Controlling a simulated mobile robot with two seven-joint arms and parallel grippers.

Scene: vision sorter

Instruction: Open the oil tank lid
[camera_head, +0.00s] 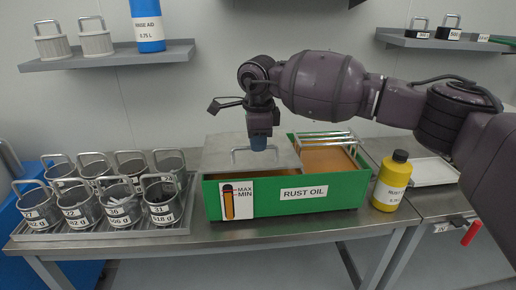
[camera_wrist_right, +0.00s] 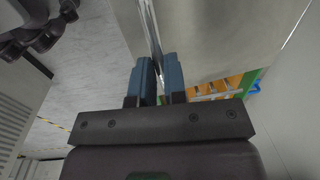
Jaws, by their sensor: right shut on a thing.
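The green oil tank (camera_head: 330,204), labelled RUST OIL, stands on the metal bench. Its grey metal lid (camera_head: 222,153) covers the left part of the tank top; the right part is open and shows brown oil (camera_head: 325,160). My right gripper (camera_head: 258,145) comes down from above onto the lid's handle (camera_head: 240,151). In the right wrist view, its two blue fingers (camera_wrist_right: 159,78) are shut on the handle bar (camera_wrist_right: 150,35), with the lid's grey plate (camera_wrist_right: 215,35) behind. I cannot tell whether the lid is lifted at all. My left gripper is not in view.
A yellow bottle (camera_head: 391,181) stands just right of the tank. Several numbered metal baskets (camera_head: 120,203) sit on a tray at the left. A wire rack (camera_head: 325,139) lies over the tank's open side. Shelves (camera_head: 105,56) hang on the wall above.

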